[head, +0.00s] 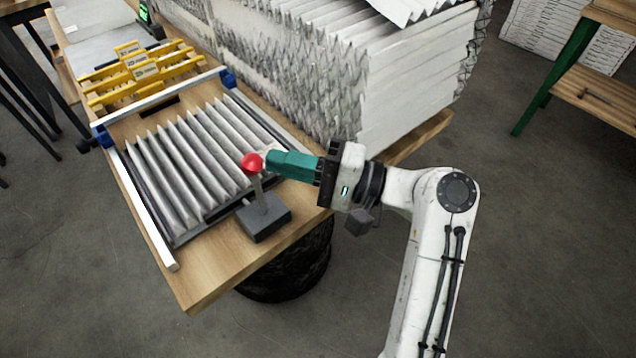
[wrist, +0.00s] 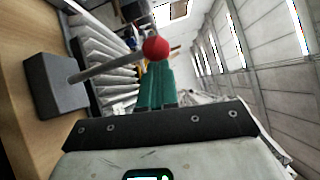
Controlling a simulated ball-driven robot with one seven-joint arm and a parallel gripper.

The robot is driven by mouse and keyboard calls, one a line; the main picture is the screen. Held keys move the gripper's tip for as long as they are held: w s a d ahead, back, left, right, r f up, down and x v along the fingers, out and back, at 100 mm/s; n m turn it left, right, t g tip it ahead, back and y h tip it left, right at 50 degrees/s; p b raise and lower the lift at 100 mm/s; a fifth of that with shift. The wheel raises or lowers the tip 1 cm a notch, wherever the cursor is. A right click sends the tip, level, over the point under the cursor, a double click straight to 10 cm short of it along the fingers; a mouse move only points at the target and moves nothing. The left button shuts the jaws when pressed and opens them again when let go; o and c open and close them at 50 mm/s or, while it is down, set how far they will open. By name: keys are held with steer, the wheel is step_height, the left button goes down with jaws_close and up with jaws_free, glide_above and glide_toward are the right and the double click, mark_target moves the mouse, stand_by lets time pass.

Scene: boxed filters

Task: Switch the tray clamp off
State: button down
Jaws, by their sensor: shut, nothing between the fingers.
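The clamp lever has a red ball knob (head: 251,162) on a thin metal stick rising from a dark box base (head: 264,217) at the tray's near right corner. The stick leans slightly left in the head view. My gripper (head: 268,160) is shut and empty, its green fingers level with the knob and just right of it. In the wrist view the red knob (wrist: 156,47) shows beside the tips of my green gripper (wrist: 157,68). I cannot tell whether they touch. The tray holds a pleated filter (head: 195,160) between metal rails (head: 150,208).
Yellow racks (head: 140,72) stand at the tray's far end. A tall stack of white pleated filters (head: 350,80) stands right behind the tray on the wooden table (head: 200,285). A small device with a green display (head: 146,14) stands at the far left.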

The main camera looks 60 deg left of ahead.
steer(key=s+d+n+t+h+p, duration=0.1)
steer(key=s+n+t+h+p, duration=0.1)
steer(key=s+n, duration=0.3)
steer(key=shift+s+d+t+p, duration=0.4)
steer(key=shift+s+t+p, duration=0.35)
steer(key=shift+s, duration=0.45)
